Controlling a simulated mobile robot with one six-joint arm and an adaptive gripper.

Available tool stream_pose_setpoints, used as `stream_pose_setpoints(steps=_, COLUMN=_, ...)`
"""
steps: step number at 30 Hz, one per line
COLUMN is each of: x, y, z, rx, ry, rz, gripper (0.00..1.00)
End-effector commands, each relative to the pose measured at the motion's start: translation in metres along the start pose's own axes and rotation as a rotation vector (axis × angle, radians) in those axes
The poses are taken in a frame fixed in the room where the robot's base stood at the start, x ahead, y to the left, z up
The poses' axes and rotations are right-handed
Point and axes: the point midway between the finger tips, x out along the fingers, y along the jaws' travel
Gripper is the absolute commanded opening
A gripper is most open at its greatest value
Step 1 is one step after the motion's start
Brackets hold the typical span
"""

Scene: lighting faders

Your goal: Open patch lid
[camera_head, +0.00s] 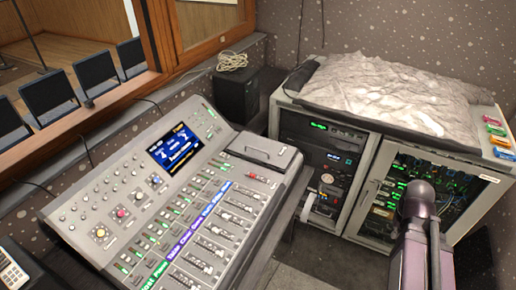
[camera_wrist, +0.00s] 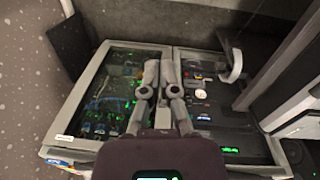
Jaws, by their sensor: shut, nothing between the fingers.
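In the head view, a dark flat lid (camera_head: 266,143) with a bar-like grip lies closed at the upper right corner of the grey lighting console (camera_head: 62,215). No label on it can be read. My arm stands at the right of that view, in front of the rack's glass door (camera_head: 471,172), well away from the lid. It hides my fingers there. In the wrist view my gripper (camera_wrist: 161,84) is shut and empty, its fingers in front of the cabinet between the glass door (camera_wrist: 117,88) and the equipment rack (camera_wrist: 200,100). The lid cannot be made out in the wrist view.
The low rack cabinet carries a crumpled pale cloth (camera_head: 385,95) and several coloured items at its right end. A black box (camera_head: 236,96) with a coiled cable stands behind the console. A narrow strip of floor separates console and cabinet.

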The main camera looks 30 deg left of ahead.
Motion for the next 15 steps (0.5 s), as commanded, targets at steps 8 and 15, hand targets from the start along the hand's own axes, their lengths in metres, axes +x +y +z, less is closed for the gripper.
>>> stream_pose_setpoints(steps=8, x=0.028, y=-0.039, z=-0.051, rx=-0.343, ry=0.057, rz=0.171, gripper=0.0)
stream_pose_setpoints(steps=15, x=0.042, y=-0.085, z=-0.095, rx=-0.677, ry=0.098, rz=0.346, gripper=0.0)
